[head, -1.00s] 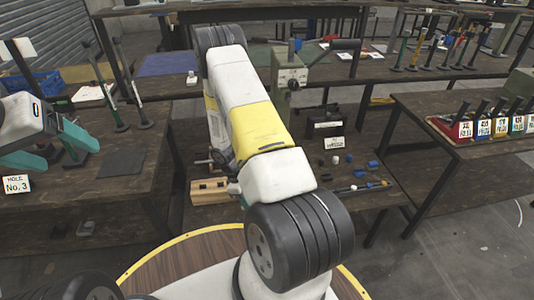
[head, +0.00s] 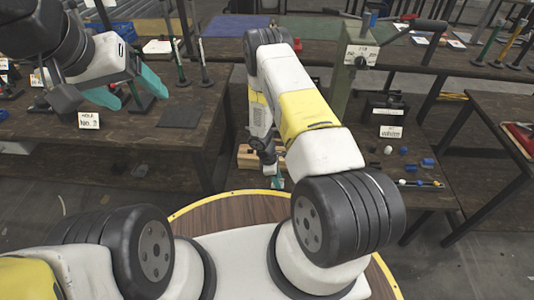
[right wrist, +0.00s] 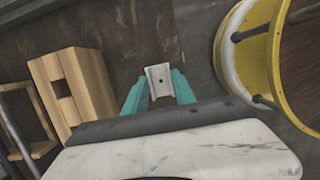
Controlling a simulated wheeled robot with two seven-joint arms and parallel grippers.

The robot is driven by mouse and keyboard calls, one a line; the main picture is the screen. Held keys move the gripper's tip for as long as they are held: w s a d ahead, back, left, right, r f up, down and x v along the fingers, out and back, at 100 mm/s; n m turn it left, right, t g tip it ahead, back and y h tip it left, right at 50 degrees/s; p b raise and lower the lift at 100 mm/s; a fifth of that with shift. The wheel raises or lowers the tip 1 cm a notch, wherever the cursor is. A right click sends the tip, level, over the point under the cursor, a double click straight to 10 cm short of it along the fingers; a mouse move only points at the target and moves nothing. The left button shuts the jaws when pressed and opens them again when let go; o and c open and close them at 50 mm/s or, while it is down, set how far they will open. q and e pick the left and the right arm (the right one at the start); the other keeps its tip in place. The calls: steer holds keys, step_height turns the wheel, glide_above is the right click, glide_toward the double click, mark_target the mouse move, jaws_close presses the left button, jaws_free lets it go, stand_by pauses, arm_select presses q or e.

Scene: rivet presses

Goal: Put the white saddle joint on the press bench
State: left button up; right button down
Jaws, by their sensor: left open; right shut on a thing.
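The white saddle joint (right wrist: 160,80) is a small pale block with a dark hole, held between the teal fingertips of my right gripper (right wrist: 161,87) in the right wrist view. In the head view my right gripper (head: 276,182) is small, low beside the wooden block, and mostly hidden by its own arm; the joint cannot be made out there. My left gripper (head: 135,92) is open and empty over the left table. A green press (head: 357,65) stands at the bench behind my right arm.
A slotted wooden block (right wrist: 72,88) lies to the left of my right gripper, and it also shows in the head view (head: 246,156). The left table (head: 195,140) has a dark mat (head: 181,116) and a sign (head: 89,121). Small white and blue parts lie on the right (head: 403,150).

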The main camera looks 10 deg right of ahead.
steer(key=w, duration=0.1)
steer(key=w+a, duration=0.1)
steer(key=w, duration=0.1)
steer(key=shift+a+f, duration=0.2)
steer(key=shift+a, duration=0.05)
steer(key=shift+w+a+f, duration=0.1)
steer(key=shift+w+f, duration=0.05)
steer(key=shift+f, duration=0.75)
steer(key=shift+w+a+f, duration=0.1)
steer(key=shift+w+f, duration=0.05)
steer(key=shift+f, duration=0.75)
steer(key=c, duration=1)
jaws_free()
steer(key=shift+c, duration=0.2)
